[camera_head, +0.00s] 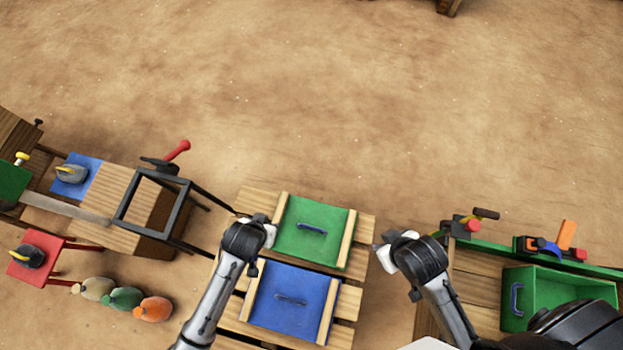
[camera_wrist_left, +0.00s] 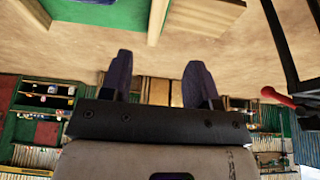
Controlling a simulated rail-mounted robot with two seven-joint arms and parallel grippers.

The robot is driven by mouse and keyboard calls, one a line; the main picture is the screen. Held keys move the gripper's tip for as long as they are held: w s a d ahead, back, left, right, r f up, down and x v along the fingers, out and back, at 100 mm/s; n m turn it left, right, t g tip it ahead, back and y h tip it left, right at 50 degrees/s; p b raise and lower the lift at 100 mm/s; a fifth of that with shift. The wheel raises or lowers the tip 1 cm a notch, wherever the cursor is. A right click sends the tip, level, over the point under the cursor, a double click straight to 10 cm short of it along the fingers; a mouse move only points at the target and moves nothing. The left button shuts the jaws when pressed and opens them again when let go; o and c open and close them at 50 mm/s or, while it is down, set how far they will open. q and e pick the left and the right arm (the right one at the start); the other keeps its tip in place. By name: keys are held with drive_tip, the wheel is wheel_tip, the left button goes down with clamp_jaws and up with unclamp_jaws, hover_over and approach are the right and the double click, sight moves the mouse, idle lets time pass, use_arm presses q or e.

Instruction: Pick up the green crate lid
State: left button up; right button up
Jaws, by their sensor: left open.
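The green crate lid (camera_head: 296,242) lies flat on a wooden pallet between two wooden strips, with a dark blue handle (camera_head: 312,227) on top. My left gripper (camera_head: 270,232) is beside its left edge, near the left strip, and holds nothing. In the left wrist view my left gripper (camera_wrist_left: 160,72) shows two dark fingers apart with nothing between them. Part of the green lid (camera_wrist_left: 95,12) shows at the top of that view. My right gripper (camera_head: 380,254) is to the right of the lid, apart from it; its jaw opening is too small to tell.
A blue lid (camera_head: 272,315) with a handle lies in front of the green one on the pallet (camera_head: 362,235). A dark frame with a red-handled lever (camera_head: 178,150) stands at left. A green crate (camera_head: 560,285) is at right. Sandy ground behind the pallet is clear.

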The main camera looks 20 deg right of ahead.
use_arm(q)
drive_tip(key=b, duration=0.3)
approach(277, 218)
drive_tip(key=x, duration=0.5)
drive_tip(key=shift+s+a, duration=0.1)
drive_tip(key=shift+a, duration=0.2)
drive_tip(key=shift+d+b+x, duration=0.2)
drive_tip(key=shift+b+x, duration=1.25)
drive_tip(key=shift+x, duration=1.15)
clamp_jaws()
